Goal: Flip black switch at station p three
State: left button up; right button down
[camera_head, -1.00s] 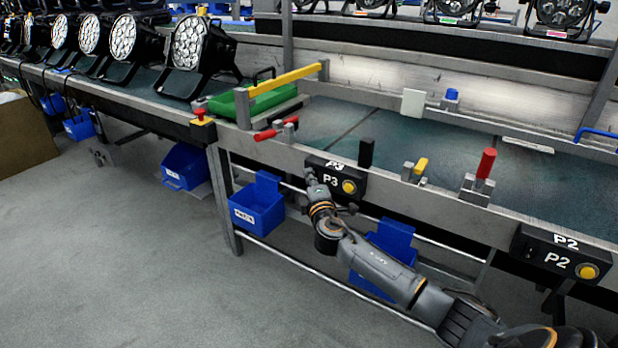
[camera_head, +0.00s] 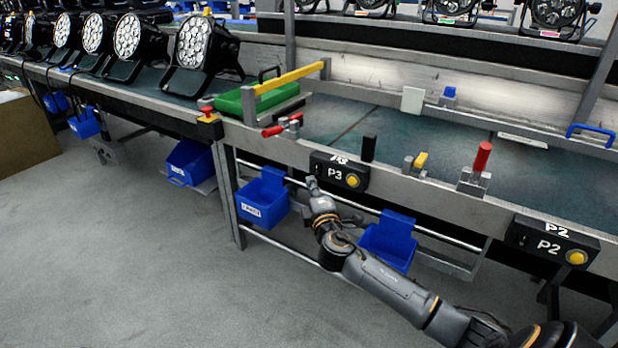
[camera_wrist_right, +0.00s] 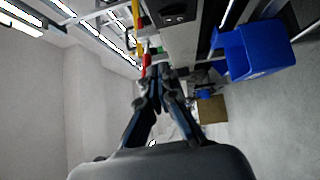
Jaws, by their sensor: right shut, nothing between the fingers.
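The P3 station is a black box (camera_head: 338,172) on the front rail of the bench, with a white P3 label and a yellow button (camera_head: 353,181). A small dark switch seems to sit at its left end (camera_head: 319,168), too small to read its position. My right gripper (camera_head: 312,184) is just below and left of the box, its fingers pointing up, shut and empty. In the right wrist view my fingertips (camera_wrist_right: 160,72) are together, and a dark box (camera_wrist_right: 174,12) shows at the top. I cannot tell whether the gripper touches the box. My left gripper is out of view.
Blue bins (camera_head: 263,201) hang under the bench. A red-handled clamp (camera_head: 282,127) and an upright black block (camera_head: 368,148) are near the P3 box. A P2 box (camera_head: 553,243) is farther right. The grey floor at left is open.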

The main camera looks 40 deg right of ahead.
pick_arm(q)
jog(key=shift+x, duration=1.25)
pick_arm(e)
jog(key=shift+r+v, duration=0.2)
jog(key=shift+v, duration=0.9)
jog(key=shift+r+v, duration=0.15)
jog(key=shift+v, duration=0.95)
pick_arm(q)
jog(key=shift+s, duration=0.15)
